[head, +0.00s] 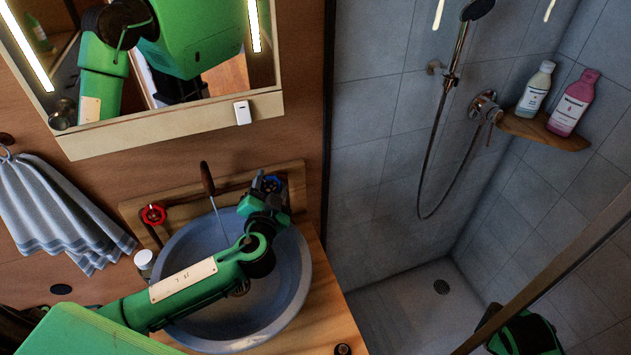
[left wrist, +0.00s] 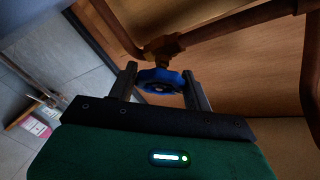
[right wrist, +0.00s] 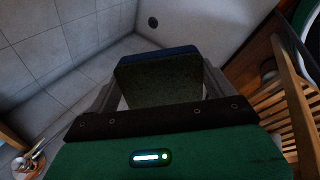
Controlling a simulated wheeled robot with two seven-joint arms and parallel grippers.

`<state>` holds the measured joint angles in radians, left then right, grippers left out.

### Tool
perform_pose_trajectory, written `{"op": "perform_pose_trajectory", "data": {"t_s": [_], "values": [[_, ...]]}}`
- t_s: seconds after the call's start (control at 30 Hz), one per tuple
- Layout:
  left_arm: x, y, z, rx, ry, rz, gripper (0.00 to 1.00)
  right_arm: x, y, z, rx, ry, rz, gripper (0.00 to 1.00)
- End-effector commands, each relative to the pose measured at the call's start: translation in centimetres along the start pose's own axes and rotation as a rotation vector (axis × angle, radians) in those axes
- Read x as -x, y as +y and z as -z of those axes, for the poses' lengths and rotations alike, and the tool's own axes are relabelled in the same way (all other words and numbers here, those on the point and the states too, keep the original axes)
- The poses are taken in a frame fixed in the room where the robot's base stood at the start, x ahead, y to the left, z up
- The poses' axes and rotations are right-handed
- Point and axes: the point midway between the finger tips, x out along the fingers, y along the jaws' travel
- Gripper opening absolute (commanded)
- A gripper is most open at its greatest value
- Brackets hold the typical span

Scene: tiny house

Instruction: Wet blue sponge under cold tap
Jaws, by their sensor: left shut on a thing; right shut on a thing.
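My left gripper (head: 270,186) reaches over the sink (head: 302,262) to the blue cold tap knob (head: 272,183). In the left wrist view its two fingers are shut on either side of the blue knob (left wrist: 160,80). A dark spout (head: 207,178) stands at the back of the basin, with a thin pale streak below it that looks like running water. The sponge (right wrist: 158,78), dark with a blue edge, is held between the fingers of my right gripper (right wrist: 155,92) in the right wrist view. The sponge is not visible in the head view.
A red tap knob (head: 153,214) is left of the spout. A small jar (head: 144,260) stands beside the basin and a striped towel (head: 55,210) hangs left. The shower is at right, with two bottles on a corner shelf (head: 545,132). A slatted wooden piece (right wrist: 280,105) is right of the sponge.

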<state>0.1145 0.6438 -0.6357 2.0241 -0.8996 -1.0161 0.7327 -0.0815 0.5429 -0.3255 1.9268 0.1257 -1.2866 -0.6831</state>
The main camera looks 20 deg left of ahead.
Motion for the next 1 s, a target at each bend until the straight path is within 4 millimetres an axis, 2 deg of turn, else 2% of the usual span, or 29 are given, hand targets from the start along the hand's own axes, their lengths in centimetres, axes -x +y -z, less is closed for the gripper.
{"op": "perform_pose_trajectory", "data": {"t_s": [0.27,0.7,1.0], "values": [[0.1,-0.4,0.4,-0.14,-0.001,-0.096,0.28,2.3,1.3,0.1,0.0,0.0,0.0,0.67],[0.0,-0.4,0.5,-0.412,0.0,-0.275,0.28,7.2,3.9,0.3,0.0,0.0,0.0,0.67],[0.0,-0.1,0.3,-0.509,0.002,-0.34,0.28,9.0,4.9,0.4,0.0,0.0,0.0,0.67]]}}
